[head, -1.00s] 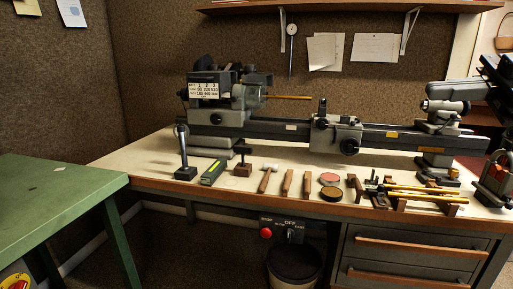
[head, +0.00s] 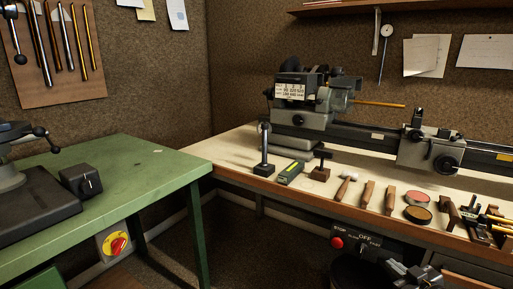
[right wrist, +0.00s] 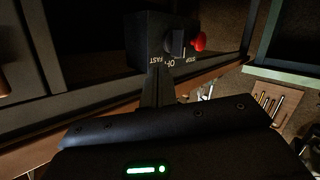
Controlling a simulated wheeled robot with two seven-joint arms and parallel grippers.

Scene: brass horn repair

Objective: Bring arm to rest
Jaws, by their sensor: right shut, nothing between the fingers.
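My right gripper (head: 424,278) shows at the bottom right of the head view, low in front of the bench. In the right wrist view its fingers (right wrist: 158,86) are closed together with nothing between them. They point toward the black switch box (right wrist: 150,40) with the red stop button (right wrist: 199,41); I cannot tell whether they touch it. The same switch box (head: 362,243) shows under the bench edge in the head view. My left gripper is not in view.
The cream bench (head: 228,150) carries a lathe (head: 310,110), a row of hand tools and two round tins (head: 417,214). A green table (head: 140,175) stands at the left with a dark machine on it. Floor shows between them.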

